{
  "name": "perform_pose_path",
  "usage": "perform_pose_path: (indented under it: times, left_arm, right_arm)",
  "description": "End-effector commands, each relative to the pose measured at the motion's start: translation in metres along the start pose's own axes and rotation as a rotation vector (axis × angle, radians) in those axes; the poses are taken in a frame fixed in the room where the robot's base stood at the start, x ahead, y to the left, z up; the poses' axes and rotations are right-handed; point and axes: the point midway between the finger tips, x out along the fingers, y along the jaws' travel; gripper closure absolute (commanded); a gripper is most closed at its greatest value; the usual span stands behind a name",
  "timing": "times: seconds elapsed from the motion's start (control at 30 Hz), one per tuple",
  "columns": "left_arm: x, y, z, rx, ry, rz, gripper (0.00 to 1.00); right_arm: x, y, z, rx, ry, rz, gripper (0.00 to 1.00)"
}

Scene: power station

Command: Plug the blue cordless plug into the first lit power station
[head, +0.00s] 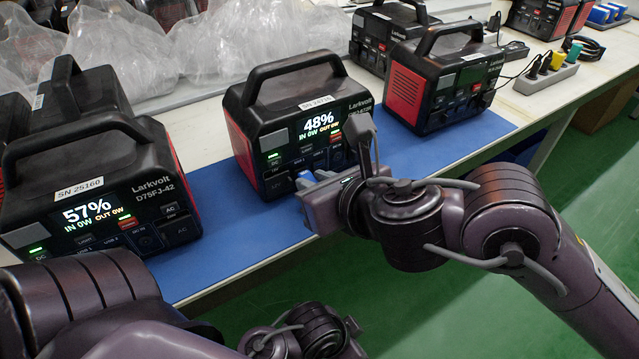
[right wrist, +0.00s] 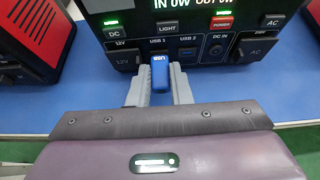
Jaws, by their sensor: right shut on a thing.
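A lit power station (head: 300,120) showing 48% stands mid-table, and its front panel (right wrist: 190,32) fills the top of the right wrist view. My right gripper (right wrist: 162,88) is shut on the blue plug (right wrist: 159,73), which is marked USB. The plug's far end is at the panel, just below the USB 1 label; I cannot tell whether it is inserted. In the head view the plug (head: 305,178) shows as a small blue piece, mostly hidden by my gripper (head: 312,190). Another lit station (head: 95,190) showing 57% stands at the left. My left gripper is not seen.
An unlit power station (head: 445,80) stands at the right of the blue mat (head: 220,215). A power strip (head: 545,75) with coloured plugs lies at the far right. Clear plastic bags (head: 250,40) lie behind. My left arm is low in front of the table.

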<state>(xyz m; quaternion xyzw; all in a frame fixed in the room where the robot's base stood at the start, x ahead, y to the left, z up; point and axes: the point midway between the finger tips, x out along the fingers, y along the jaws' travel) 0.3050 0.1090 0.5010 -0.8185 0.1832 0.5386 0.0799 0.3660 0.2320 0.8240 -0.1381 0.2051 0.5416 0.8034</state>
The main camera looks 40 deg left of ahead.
Motion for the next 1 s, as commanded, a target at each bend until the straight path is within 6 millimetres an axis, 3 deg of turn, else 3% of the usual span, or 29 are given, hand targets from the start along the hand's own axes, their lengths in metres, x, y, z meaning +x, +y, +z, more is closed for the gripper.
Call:
perform_pose_path:
  times: [0.73,0.77,0.93,1.0]
  left_arm:
    - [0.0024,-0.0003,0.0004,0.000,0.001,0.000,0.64]
    - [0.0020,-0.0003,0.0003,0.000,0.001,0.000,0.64]
    - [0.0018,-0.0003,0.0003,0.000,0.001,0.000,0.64]
    - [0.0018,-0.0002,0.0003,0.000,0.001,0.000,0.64]
  right_arm:
    - [0.0036,0.0000,0.0019,-0.001,-0.001,0.000,1.00]
    - [0.0034,0.0000,0.0021,-0.001,-0.001,0.000,0.79]
    - [0.0032,0.0006,0.0022,-0.001,-0.001,0.002,0.57]
    - [0.0032,0.0014,0.0021,-0.002,-0.001,0.004,0.56]
